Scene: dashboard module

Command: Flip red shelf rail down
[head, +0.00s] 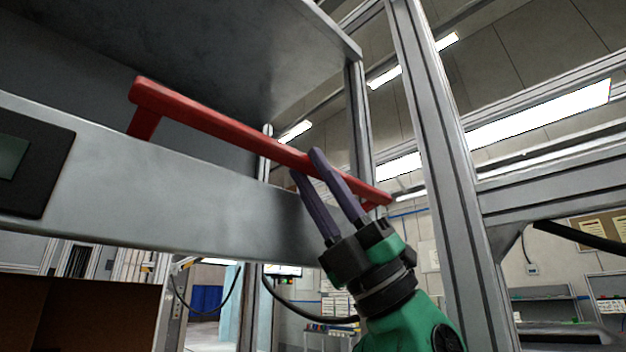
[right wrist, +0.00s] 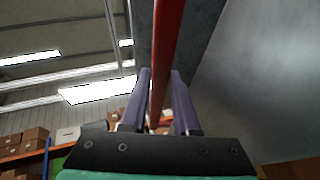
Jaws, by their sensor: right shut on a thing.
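The red shelf rail (head: 225,128) runs along the front of the grey shelf (head: 200,205) in the head view, sloping down to the right in the picture. It stands above the shelf's front edge on short red end legs. My right gripper (head: 307,165) is shut on the rail near its right end, one finger on each side. In the right wrist view the red rail (right wrist: 168,50) passes between the two purple fingers (right wrist: 160,85). My left gripper is not in view.
A dark screen panel (head: 32,165) is on the shelf front at left. A metal upright post (head: 435,130) stands close to the right of my right gripper. A brown box (head: 80,315) is below the shelf at lower left.

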